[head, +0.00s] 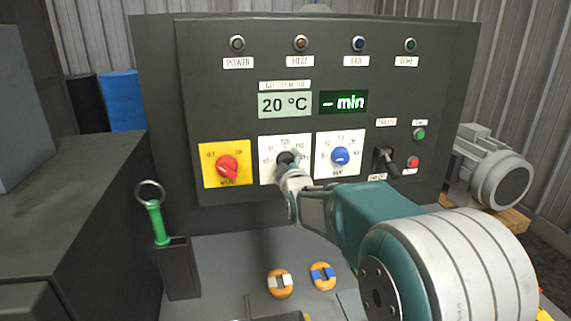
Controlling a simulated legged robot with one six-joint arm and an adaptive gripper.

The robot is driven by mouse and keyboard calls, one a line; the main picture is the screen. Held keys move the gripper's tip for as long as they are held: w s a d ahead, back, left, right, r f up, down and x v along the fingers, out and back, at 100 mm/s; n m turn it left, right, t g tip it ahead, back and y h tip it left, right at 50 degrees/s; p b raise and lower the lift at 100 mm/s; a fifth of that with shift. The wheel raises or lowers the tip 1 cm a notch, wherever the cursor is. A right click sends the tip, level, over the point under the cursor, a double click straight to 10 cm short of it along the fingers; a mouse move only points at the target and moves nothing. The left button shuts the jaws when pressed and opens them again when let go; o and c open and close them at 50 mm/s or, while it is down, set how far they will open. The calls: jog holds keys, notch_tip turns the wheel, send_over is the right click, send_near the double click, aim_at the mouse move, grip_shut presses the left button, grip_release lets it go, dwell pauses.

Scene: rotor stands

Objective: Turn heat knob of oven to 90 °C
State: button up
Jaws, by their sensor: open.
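The oven's control panel (225,105) fills the middle of the head view. The black heat knob (285,157) sits on a white dial plate (266,172), between a red knob on yellow and a blue knob on white. My gripper (291,168) is at the heat knob, in front of its lower part, with the jaws open. I cannot tell whether the fingers touch the knob. The gripper hides part of the dial and the knob's pointer. The temperature display (285,104) reads 20 °C.
The red knob (228,169) and the blue knob (340,156) stand close on either side. A black lever (388,160) and green and red buttons are at the right. A green-handled tool (156,220) stands in a holder at lower left. Two orange pieces (280,284) lie below.

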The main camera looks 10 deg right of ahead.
jog(key=shift+w, duration=0.15)
jog(key=c, duration=1.2)
jog(key=shift+o, duration=0.3)
jog(key=m, duration=0.4)
jog(key=shift+d, duration=0.1)
jog(key=shift+f+m, duration=0.1)
jog(key=shift+m, duration=2.2)
